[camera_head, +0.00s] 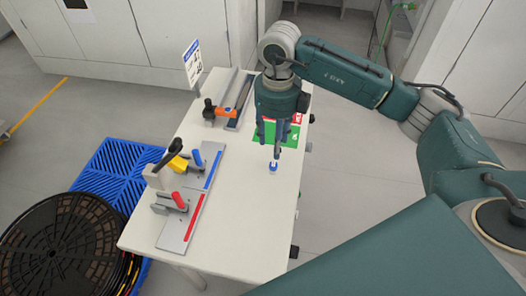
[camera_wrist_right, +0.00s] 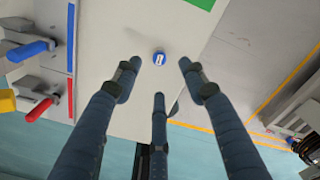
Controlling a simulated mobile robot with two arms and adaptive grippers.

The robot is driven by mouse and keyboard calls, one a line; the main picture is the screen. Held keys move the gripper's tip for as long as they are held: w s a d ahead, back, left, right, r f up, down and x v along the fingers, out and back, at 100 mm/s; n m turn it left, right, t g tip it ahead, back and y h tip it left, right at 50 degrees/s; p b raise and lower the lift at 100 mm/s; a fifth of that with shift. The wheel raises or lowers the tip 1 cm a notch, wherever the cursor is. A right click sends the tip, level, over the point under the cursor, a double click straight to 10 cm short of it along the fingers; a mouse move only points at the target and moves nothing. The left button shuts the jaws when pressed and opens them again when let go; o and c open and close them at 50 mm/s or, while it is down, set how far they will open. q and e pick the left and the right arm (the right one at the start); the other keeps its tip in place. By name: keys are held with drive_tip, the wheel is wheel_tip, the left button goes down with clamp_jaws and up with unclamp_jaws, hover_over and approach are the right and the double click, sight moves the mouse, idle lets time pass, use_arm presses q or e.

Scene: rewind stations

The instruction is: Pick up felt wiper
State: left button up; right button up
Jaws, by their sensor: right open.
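A small blue-and-white piece, which I take to be the felt wiper (camera_head: 273,167), stands on the white table (camera_head: 255,215) near its right side. In the right wrist view the felt wiper (camera_wrist_right: 159,58) shows as a blue round shape with a white centre. My right gripper (camera_head: 274,148) points down just above it. In the right wrist view its three fingers (camera_wrist_right: 158,78) are spread open with nothing between them. The wiper appears just ahead of the fingertips, apart from them. My left gripper is in neither view.
A clamp fixture with red (camera_head: 179,201) and yellow (camera_head: 178,164) handles stands left of the wiper. An orange-handled clamp (camera_head: 220,112) and a sign (camera_head: 192,63) are farther back. A green-and-red mat (camera_head: 290,140) lies behind the wiper. Table around the wiper is clear.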

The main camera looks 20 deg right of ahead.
sight(274, 164)
drive_tip(key=shift+f, duration=0.3)
drive_tip(key=shift+s+f, duration=0.15)
drive_tip(key=shift+f, duration=0.35)
drive_tip(key=f, duration=0.1)
drive_tip(key=f+p, duration=0.1)
drive_tip(key=f, duration=0.1)
drive_tip(key=shift+s, duration=0.4)
drive_tip(key=shift+w+f, duration=0.1)
drive_tip(key=shift+f, duration=0.15)
wheel_tip(274, 164, down, 4)
drive_tip(key=shift+w+a+f+p, duration=0.1)
drive_tip(key=shift+a+f+p, duration=0.1)
drive_tip(key=shift+p, duration=0.85)
drive_tip(key=shift+d+f, duration=0.1)
drive_tip(key=shift+f, duration=0.25)
drive_tip(key=shift+c, duration=0.8)
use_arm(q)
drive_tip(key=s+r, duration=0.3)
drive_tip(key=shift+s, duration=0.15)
use_arm(e)
clamp_jaws()
